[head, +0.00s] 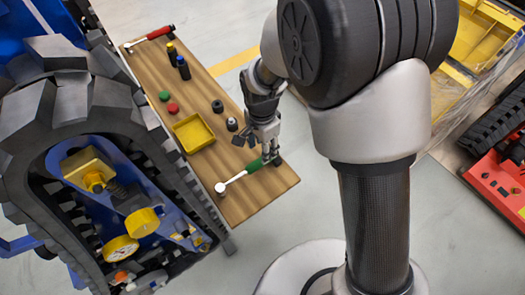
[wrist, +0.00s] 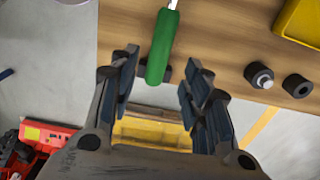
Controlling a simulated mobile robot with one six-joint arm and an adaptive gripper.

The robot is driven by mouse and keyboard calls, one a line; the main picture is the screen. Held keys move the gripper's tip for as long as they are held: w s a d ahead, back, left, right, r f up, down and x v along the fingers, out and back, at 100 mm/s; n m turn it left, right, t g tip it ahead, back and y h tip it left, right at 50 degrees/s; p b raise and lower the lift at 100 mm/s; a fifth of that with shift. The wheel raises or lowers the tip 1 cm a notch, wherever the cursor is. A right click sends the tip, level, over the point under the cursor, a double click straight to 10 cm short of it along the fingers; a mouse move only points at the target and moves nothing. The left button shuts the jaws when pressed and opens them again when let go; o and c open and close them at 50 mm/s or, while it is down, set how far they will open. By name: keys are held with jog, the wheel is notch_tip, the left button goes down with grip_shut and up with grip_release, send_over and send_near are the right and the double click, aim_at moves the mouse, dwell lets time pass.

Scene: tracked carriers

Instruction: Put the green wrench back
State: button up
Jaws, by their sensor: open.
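The green wrench (head: 254,166) lies at the near end of the wooden bench (head: 262,189), its silver shaft and head pointing left. A small black block is at its handle end. My gripper (head: 267,153) is open just over the handle. In the wrist view the green handle (wrist: 162,48) shows between the two open fingers (wrist: 161,65), and no finger clearly touches it. I cannot tell the exact height gap. Part of the handle end is hidden by my gripper in the head view.
A red-handled tool (head: 160,33) lies at the bench's far end. Black bottles, green and red caps, a yellow bin (head: 193,132) and dark round parts (head: 217,106) stand between. A tracked carrier (head: 75,110) borders the bench on the left. A red machine (head: 497,185) is at right.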

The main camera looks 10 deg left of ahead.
notch_tip(320, 180, up, 5)
jog(key=shift+p, duration=0.5)
jog(key=d+r+n+t, duration=0.1)
jog(key=d+r+n, duration=0.1)
jog(key=d+r, duration=0.7)
jog(key=s+d+r+n+t, duration=0.3)
jog(key=s+d+r+n, duration=0.3)
jog(key=s+d+r, duration=0.6)
jog(key=s+d, duration=0.2)
jog(key=d, duration=0.1)
jog(key=shift+s+r+t, duration=0.2)
jog(key=shift+s+t, duration=0.1)
jog(key=shift+s, duration=0.1)
jog(key=shift+c, duration=0.4)
